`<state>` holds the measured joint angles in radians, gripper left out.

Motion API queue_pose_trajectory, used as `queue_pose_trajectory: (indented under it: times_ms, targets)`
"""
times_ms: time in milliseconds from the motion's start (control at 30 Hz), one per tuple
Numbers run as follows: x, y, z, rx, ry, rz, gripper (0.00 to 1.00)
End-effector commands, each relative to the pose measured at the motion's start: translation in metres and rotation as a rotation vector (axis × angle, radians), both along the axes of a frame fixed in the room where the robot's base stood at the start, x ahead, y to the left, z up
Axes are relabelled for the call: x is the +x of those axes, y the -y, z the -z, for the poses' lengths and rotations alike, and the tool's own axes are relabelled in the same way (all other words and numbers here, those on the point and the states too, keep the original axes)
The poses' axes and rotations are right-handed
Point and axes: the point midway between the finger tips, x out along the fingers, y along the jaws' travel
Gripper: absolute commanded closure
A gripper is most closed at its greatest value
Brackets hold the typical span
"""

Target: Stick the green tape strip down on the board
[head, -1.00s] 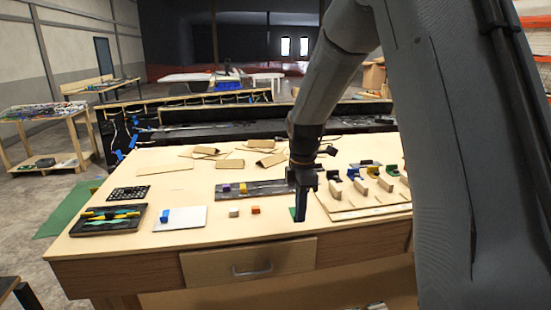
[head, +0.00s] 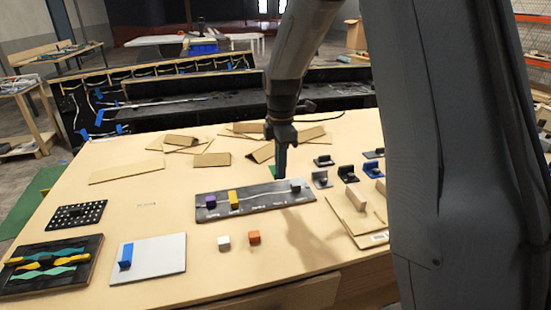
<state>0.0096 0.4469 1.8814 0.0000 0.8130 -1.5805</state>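A dark board (head: 92,284) at the front left of the table carries wavy teal-green strips (head: 68,258) and yellow pieces. I cannot tell from here which strip lies flat or is raised. My gripper (head: 282,172) points down over the back edge of a long dark labelled board (head: 247,207), well to the right of the strip board. A small green patch shows beside its left finger side; whether it is held is too small to tell. The fingers overlap in this view, so their opening is hidden.
The long board bears purple (head: 211,201), yellow (head: 234,200) and grey (head: 296,186) blocks. White (head: 224,243) and orange (head: 254,237) cubes stand in front. A white plate (head: 150,262) with a blue block lies beside the strip board. Wooden holders (head: 354,199) crowd the right.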

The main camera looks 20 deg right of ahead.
Motion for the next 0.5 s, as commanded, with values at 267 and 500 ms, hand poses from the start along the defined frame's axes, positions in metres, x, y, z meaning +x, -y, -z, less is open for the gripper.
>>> queue_pose_trajectory:
  times_ms: [267, 500]
  targets:
    - [0.000, 0.000, 0.011, 0.000, 0.000, 0.000, 1.00]
    - [0.000, 0.000, 0.036, 0.000, -0.002, 0.000, 1.00]
